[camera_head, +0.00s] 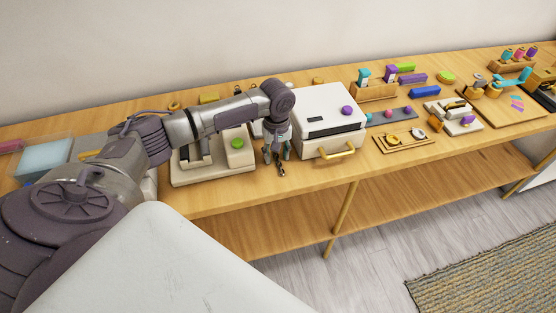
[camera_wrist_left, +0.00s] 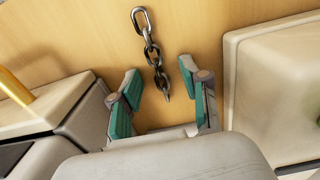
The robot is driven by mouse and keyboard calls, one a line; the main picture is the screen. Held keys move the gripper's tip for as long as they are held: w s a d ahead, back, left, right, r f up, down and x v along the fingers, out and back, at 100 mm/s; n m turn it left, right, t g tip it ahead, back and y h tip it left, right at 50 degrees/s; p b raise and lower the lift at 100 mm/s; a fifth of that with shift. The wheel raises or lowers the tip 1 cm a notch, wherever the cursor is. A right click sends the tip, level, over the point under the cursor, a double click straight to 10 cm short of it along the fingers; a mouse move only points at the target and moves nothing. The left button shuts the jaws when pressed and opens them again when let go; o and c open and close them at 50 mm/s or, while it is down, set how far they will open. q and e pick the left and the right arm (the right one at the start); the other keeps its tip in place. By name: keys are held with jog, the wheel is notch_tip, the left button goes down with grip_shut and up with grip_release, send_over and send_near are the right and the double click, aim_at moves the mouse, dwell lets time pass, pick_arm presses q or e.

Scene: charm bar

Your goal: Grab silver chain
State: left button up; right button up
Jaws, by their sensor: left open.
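The silver chain (camera_wrist_left: 152,52) lies on the wooden table in the left wrist view, a short run of linked metal loops. Its lower end lies between the fingers of my left gripper (camera_wrist_left: 160,92) as seen from the wrist, and its upper end extends past the fingertips. The gripper is open, with teal pads on both sides and clear space beside the chain. In the head view, my left gripper (camera_head: 276,154) points down at the table's front edge area, and the dark chain (camera_head: 281,170) shows just below it. My right gripper is not in view.
A white box with a yellow handle (camera_head: 322,112) stands right of my left gripper. A cream device with a green button (camera_head: 215,166) stands close on the left. The table's front edge is near. Trays and small coloured items (camera_head: 405,142) lie farther right.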

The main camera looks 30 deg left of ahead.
pick_arm(q)
grip_shut()
jog(key=shift+r, duration=0.2)
